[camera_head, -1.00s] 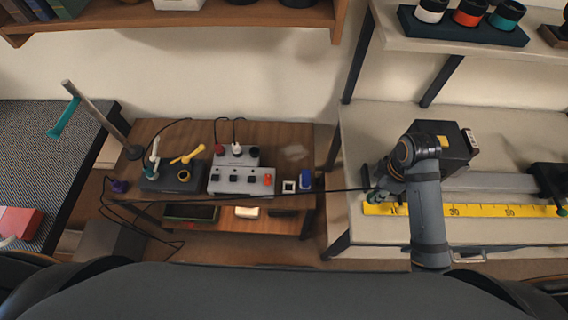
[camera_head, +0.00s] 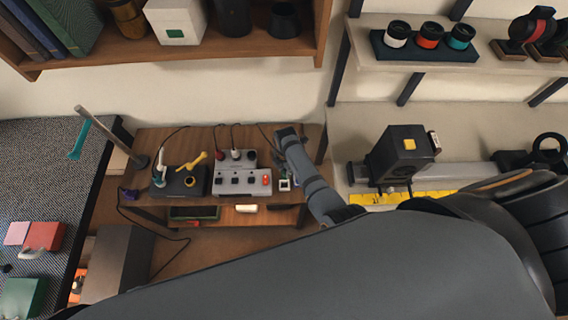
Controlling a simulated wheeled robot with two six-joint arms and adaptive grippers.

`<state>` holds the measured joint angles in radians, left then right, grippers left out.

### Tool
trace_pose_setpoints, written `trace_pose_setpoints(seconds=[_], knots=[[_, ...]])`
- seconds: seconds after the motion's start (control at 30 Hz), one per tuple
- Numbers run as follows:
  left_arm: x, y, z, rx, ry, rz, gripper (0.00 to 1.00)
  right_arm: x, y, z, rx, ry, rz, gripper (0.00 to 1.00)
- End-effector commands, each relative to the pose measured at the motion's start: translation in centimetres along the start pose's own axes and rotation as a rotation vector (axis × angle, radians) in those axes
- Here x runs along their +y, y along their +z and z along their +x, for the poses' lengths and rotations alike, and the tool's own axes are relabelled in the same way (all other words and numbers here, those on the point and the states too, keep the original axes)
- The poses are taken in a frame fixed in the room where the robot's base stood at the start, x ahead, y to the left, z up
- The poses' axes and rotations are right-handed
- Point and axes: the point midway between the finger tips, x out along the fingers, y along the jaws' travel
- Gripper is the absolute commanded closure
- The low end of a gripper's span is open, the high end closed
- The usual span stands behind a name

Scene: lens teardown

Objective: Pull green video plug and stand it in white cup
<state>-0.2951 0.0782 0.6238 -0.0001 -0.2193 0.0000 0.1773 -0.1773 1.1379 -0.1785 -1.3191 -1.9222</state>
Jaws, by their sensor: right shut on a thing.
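My right gripper (camera_head: 279,160) is shut above the right end of the small wooden table. The green video plug in it is mostly hidden by the gripper and too small to make out clearly. The white cup (camera_head: 284,184), small and square with a dark opening, stands on the table just below the gripper, close beside it in the picture. I cannot tell the height between them. My left gripper is not in view.
A blue item (camera_head: 296,183) stands right of the white cup, partly behind my arm. A grey switch box (camera_head: 242,181) and a dark box with a yellow lever (camera_head: 192,160) are left of it. A black box (camera_head: 402,150) stands on the right bench.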

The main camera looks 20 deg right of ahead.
Motion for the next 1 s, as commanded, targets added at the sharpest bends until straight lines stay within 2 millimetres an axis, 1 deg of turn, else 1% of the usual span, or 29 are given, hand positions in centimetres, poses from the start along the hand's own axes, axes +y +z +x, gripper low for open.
trace_pose_setpoints(seconds=[0.03, 0.17, 0.37, 0.57, 0.8, 0.9, 1.0], knots=[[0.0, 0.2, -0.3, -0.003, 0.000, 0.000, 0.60, 0.1, -0.3, 0.0, -0.001, 0.000, -0.021, 1.00], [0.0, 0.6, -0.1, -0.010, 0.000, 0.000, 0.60, 0.2, -0.4, 0.3, -0.003, 0.000, -0.031, 1.00], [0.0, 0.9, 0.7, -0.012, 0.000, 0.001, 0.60, 0.1, -0.4, 1.1, -0.002, 0.000, -0.029, 1.00], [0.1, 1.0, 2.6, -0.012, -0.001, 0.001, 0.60, 0.1, -0.4, 2.8, -0.001, -0.001, -0.027, 1.00], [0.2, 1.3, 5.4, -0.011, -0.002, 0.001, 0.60, 0.1, -0.4, 5.3, -0.001, -0.002, -0.027, 1.00], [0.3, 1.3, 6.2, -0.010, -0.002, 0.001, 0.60, 0.1, -0.4, 6.0, -0.001, -0.001, -0.026, 1.00], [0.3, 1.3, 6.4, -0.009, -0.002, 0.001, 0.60, 0.1, -0.4, 6.2, -0.001, -0.001, -0.026, 1.00]])
